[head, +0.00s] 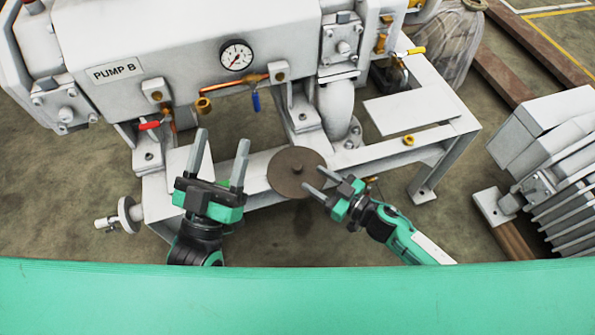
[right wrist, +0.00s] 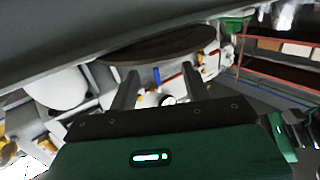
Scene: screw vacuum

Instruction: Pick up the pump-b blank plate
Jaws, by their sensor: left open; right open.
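The pump-b blank plate (head: 297,172) is a dark brown round disc with a small central knob. It lies on the white frame rail in front of the pump labelled PUMP B. In the right wrist view the plate (right wrist: 165,43) is a dark disc seen nearly edge-on, just past the fingertips. My right gripper (head: 311,177) is open at the plate's right edge; whether it touches the plate cannot be told. Its fingers also show in the right wrist view (right wrist: 160,70), with nothing gripped between them. My left gripper (head: 221,140) is open and empty, left of the plate, its fingers pointing toward the pump.
The pump body (head: 190,50) with its gauge (head: 236,55) stands behind the plate. A red-handled valve (head: 150,125) and a blue-handled valve (head: 256,101) hang below it. A brass ring (head: 409,140) lies on the frame (head: 440,130) at right. A finned machine (head: 555,150) stands far right.

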